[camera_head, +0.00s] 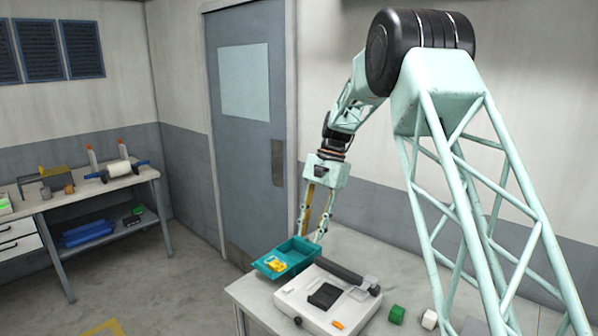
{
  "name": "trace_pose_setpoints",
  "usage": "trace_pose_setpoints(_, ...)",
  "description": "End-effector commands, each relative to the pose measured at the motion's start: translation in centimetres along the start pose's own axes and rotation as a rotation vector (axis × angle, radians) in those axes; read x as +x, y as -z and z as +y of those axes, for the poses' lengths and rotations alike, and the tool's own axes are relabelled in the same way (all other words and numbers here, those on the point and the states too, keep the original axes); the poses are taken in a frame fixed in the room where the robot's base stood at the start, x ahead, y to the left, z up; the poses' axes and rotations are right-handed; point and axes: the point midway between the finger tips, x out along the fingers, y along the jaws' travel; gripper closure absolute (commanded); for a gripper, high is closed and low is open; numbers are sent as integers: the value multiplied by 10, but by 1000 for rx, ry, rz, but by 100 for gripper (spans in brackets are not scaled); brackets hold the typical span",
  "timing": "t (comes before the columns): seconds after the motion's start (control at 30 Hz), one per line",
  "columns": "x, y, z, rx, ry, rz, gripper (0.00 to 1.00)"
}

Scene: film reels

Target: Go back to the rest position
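My gripper (311,236) hangs below my pale green arm, pointing down above the back of the near table. Its two fingers stand apart, and no object shows between them. A teal tray (304,243) is just below the fingertips, with small yellow items (276,265) inside. I cannot tell whether a fingertip touches the tray's back rim. My arm is bent, reaching out from a lattice column at the right.
A white machine with a dark roller (339,272) sits on the near table (252,291), right of the tray. A workbench (90,186) stands at the far left. A grey door (243,140) is behind; the floor between is open.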

Motion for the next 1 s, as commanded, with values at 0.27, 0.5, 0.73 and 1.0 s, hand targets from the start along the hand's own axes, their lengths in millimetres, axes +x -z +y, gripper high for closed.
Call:
trace_pose_setpoints(0.27, -34, -26, 26, -44, 9, 42, 75)
trace_pose_setpoints(0.5, -60, -50, 51, -82, 15, 77, 75)
trace_pose_setpoints(0.73, -81, -73, 75, -119, 18, 113, 75)
trace_pose_setpoints(1.0, -101, -102, 105, -162, 21, 153, 75)
